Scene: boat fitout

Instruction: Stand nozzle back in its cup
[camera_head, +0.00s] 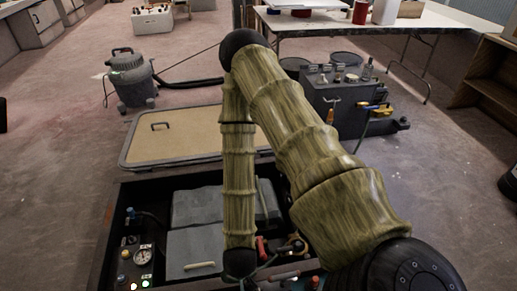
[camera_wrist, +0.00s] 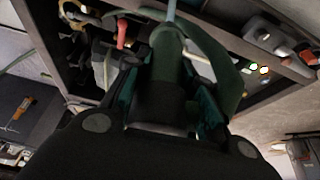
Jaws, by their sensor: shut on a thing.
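In the wrist view my gripper (camera_wrist: 168,28) has its dark green fingers closed around a dark, tapered piece with a thin pale-blue tip, which looks like the nozzle (camera_wrist: 167,52). Its lower part is hidden by the gripper body. I cannot pick out the cup for certain in either view.
The box holds a gauge (camera_head: 142,257), grey covers (camera_head: 195,250) and red fittings (camera_head: 262,247). A tan-faced panel (camera_head: 185,135) lies behind it. A dark grey unit with tools (camera_head: 335,105) stands behind right, a vacuum (camera_head: 131,80) behind left.

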